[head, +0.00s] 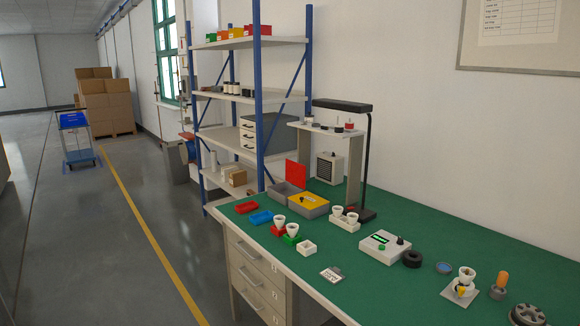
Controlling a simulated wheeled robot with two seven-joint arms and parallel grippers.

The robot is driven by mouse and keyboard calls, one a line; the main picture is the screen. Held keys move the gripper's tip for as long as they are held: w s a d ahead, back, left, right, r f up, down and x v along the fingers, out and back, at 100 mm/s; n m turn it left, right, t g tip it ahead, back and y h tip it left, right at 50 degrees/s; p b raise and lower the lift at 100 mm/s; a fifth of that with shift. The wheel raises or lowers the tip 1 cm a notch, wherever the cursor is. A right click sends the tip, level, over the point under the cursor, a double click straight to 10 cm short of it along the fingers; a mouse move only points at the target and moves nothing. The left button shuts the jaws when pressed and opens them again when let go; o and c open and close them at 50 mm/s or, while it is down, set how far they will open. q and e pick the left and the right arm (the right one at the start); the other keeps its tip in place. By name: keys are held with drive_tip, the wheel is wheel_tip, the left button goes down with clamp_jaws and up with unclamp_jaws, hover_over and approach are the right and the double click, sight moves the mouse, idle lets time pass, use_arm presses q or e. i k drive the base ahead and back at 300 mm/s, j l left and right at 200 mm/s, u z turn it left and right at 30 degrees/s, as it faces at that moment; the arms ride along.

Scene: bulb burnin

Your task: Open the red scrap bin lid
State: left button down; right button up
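The red lid (295,173) stands upright at the back of a grey open-topped bin (281,194) on the far part of the green bench. It looks raised, with the bin's opening showing in front of it. Beside that bin, to the right, is a second grey bin (313,212) whose yellow lid (309,200) lies flat and shut. Neither of my grippers is in view, and nothing is seen touching the red lid.
Red (246,207) and blue (261,217) trays lie at the bench's left edge. Bulbs stand in small holders (291,240) and a white rack (345,224). A black lamp (368,160) rises right of the bins. A tester box (385,247) sits nearer.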

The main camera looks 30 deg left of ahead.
sight(295, 172)
drive_tip(key=i+j, duration=0.25)
drive_tip(key=j, duration=0.3)
drive_tip(key=i+j+z, duration=0.1)
drive_tip(key=i+j, duration=0.2)
drive_tip(key=j, duration=0.2)
drive_tip(key=i+j, duration=0.25)
drive_tip(key=j, duration=0.3)
drive_tip(key=i+j+z, duration=0.1)
drive_tip(key=i+j, duration=0.15)
drive_tip(key=j, duration=0.3)
drive_tip(key=i+j, duration=0.2)
drive_tip(key=j, duration=0.35)
drive_tip(key=i+j+z, duration=0.1)
drive_tip(key=i+j, duration=0.15)
drive_tip(key=j, duration=0.3)
drive_tip(key=i+j, duration=0.2)
drive_tip(key=j, duration=0.4)
drive_tip(key=i+j+z, duration=0.1)
drive_tip(key=j, duration=0.5)
drive_tip(key=i, duration=0.1)
